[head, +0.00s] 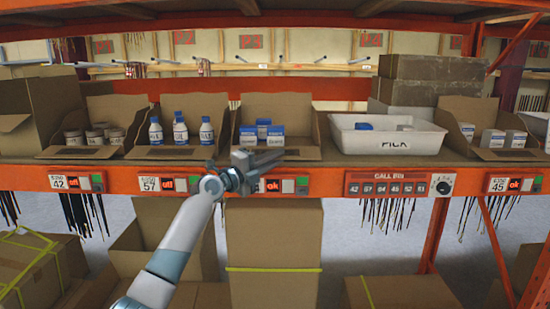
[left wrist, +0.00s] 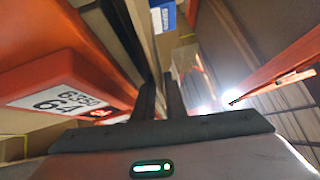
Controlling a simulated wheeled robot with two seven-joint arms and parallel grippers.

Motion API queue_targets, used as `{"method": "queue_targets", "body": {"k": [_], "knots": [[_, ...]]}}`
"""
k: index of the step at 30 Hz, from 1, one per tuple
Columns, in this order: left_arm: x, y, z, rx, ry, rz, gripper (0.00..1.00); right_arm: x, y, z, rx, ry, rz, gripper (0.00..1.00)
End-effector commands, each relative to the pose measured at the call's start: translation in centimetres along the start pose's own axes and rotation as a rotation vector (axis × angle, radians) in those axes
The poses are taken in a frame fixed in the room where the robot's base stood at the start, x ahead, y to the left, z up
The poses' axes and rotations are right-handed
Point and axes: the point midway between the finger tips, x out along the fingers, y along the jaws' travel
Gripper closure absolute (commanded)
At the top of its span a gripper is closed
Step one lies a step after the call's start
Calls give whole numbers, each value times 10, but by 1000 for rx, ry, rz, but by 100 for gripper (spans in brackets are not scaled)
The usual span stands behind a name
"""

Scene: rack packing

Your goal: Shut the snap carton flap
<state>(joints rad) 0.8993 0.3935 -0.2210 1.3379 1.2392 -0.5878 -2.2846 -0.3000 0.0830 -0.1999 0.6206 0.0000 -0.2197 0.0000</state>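My left gripper (head: 268,160) is at the shelf's front edge, before an open brown carton (head: 305,153) of blue-and-white boxes (head: 268,131). A narrow gap with nothing in it shows between its fingers in the left wrist view (left wrist: 160,95). The carton's front flap lies low, partly hidden by the gripper; I cannot tell if they touch. A blue box (left wrist: 165,14) shows beyond the fingers in the left wrist view. I cannot read which carton is the snap one. My right gripper is not in view.
Left stand open cartons with white bottles (head: 181,133) and grey jars (head: 74,138). Right are a white tote (head: 349,141) and another open carton (head: 468,112). Labels and displays line the orange beam (head: 330,183). An upper shelf (head: 300,15) spans above.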

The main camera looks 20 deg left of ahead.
Motion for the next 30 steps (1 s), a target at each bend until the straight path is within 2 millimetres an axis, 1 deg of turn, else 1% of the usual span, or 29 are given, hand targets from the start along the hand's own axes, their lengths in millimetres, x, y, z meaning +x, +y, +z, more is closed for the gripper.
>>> {"method": "queue_targets", "body": {"k": [2,3,4,18,30], "knots": [[0,0,0,0,0,0,89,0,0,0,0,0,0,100],[0,0,0,0,0,0,96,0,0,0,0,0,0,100],[0,0,0,0,0,0,100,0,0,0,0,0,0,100],[0,0,0,0,0,1,100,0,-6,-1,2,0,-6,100],[0,0,0,0,0,1,100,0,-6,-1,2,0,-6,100]]}}
